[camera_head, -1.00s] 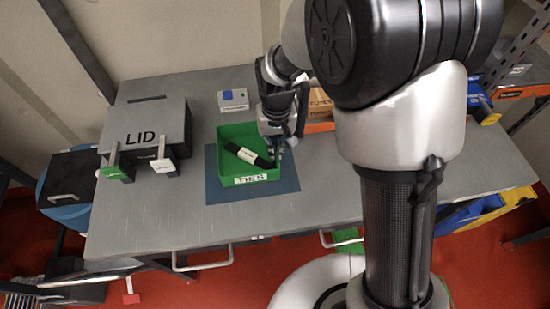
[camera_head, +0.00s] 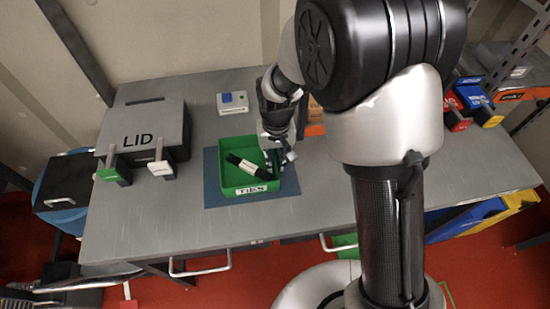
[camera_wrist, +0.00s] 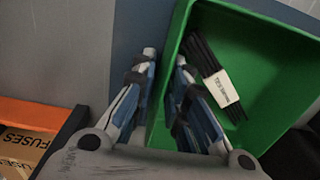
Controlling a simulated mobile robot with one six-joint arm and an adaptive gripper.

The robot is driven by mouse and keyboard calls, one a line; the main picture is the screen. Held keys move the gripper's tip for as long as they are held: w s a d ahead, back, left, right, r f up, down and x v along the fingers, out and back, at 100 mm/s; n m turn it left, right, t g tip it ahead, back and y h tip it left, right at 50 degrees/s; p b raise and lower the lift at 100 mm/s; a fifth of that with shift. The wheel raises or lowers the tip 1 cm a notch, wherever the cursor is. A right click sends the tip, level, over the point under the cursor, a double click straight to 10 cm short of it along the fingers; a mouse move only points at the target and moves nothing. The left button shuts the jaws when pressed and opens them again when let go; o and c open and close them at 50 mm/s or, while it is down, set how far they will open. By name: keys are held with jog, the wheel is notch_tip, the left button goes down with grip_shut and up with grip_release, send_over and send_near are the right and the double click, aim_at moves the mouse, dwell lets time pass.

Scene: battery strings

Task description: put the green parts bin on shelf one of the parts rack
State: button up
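The green parts bin (camera_head: 232,182) sits upright on a blue mat on the grey bench, with a "TIES" label on its front. A black bundle with a white band (camera_head: 247,167) lies inside it. My gripper (camera_head: 281,162) is low at the bin's right wall. In the wrist view, my gripper (camera_wrist: 166,57) has its two fingers apart, one on each side of the bin's rim (camera_wrist: 169,75). A gap shows between the fingertips, so it looks open. The parts rack (camera_head: 520,45) shows only partly at the right edge; I cannot tell which shelf is shelf one.
A grey box marked "LID" (camera_head: 145,115) stands at the left with green and white handled items before it. A small blue-buttoned box (camera_head: 232,102) is behind the bin. A fuses carton (camera_wrist: 22,148) is near my gripper. Red, blue and yellow bins are at the right.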

jog(key=shift+o, duration=0.8)
notch_tip(320, 180, up, 12)
jog(key=p, duration=0.4)
jog(key=shift+d+r, duration=0.15)
jog(key=shift+r, duration=0.05)
